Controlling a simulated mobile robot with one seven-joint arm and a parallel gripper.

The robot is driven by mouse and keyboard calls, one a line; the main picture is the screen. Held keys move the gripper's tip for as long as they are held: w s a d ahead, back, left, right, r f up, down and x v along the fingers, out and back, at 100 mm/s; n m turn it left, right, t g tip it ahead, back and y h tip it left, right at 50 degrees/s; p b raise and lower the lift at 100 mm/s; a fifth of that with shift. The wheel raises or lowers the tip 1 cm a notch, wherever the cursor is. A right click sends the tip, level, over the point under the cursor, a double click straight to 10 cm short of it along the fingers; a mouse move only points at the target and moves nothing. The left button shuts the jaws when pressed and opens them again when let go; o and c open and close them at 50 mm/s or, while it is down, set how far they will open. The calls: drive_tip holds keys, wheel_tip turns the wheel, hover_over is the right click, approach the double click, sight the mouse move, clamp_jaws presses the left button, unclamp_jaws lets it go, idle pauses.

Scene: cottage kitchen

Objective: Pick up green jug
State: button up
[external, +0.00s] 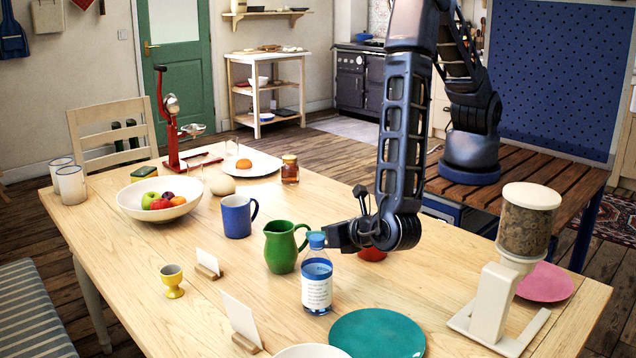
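The green jug (281,248) stands upright on the wooden table, its handle on the right side. My gripper (338,236) is low over the table, to the right of the jug, and points left toward the handle. A bottle with a blue cap (317,280) stands in front, and its cap overlaps the gripper's tip in the picture. I cannot tell whether the fingers are open or shut, or whether they touch the handle. The jug rests on the table.
A blue mug (238,217) stands behind and left of the jug. A red item (372,254) is partly hidden under my wrist. A teal plate (378,336), a cereal dispenser (512,262) and a card holder (208,264) are nearby.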

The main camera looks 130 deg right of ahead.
drive_tip(key=shift+s+x, duration=0.15)
drive_tip(key=shift+x, duration=1.7)
drive_tip(key=shift+s+x, duration=0.15)
drive_tip(key=shift+x, duration=1.75)
clamp_jaws()
